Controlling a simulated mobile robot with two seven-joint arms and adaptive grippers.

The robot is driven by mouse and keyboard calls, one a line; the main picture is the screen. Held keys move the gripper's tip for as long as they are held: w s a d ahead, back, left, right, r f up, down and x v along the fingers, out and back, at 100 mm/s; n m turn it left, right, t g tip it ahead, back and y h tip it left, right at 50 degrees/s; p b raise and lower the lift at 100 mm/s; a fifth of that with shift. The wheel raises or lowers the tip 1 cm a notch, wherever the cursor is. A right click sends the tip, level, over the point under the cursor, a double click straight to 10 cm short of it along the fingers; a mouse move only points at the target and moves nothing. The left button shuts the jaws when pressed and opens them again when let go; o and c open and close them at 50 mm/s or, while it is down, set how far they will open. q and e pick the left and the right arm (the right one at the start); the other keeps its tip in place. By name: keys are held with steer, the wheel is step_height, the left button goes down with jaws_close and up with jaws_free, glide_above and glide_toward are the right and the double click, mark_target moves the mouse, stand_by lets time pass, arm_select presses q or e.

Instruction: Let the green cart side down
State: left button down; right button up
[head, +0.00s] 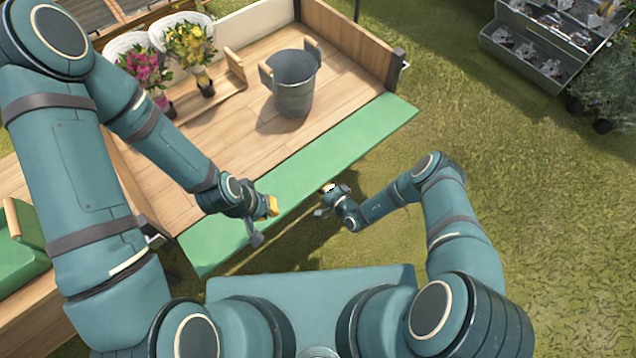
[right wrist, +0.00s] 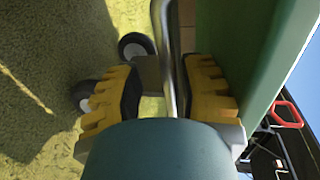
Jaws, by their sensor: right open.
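The green cart side (head: 310,165) is a long panel along the near edge of the wooden cart bed (head: 215,130). It slopes outward from the bed's edge toward me; its exact angle cannot be told. My left gripper (head: 263,222) is over the panel's lower left part, its fingers apart, with nothing seen between them. My right gripper (head: 325,201) is by the panel's outer edge, near its middle. In the right wrist view, its yellow-padded fingers (right wrist: 165,92) are open on either side of a metal bar (right wrist: 172,50). The green panel (right wrist: 250,50) is close on the right there.
A metal bucket (head: 294,85) and a wooden carrier with potted flowers (head: 205,95) stand on the bed. A green box (head: 22,250) is at the left. Tiered shelves (head: 550,45) stand at the upper right. The grass at the right is clear.

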steer(key=shift+s+d, duration=0.1)
steer(key=shift+s, duration=0.05)
steer(key=v, duration=0.7)
steer(key=shift+s, duration=0.2)
stand_by(0.6)
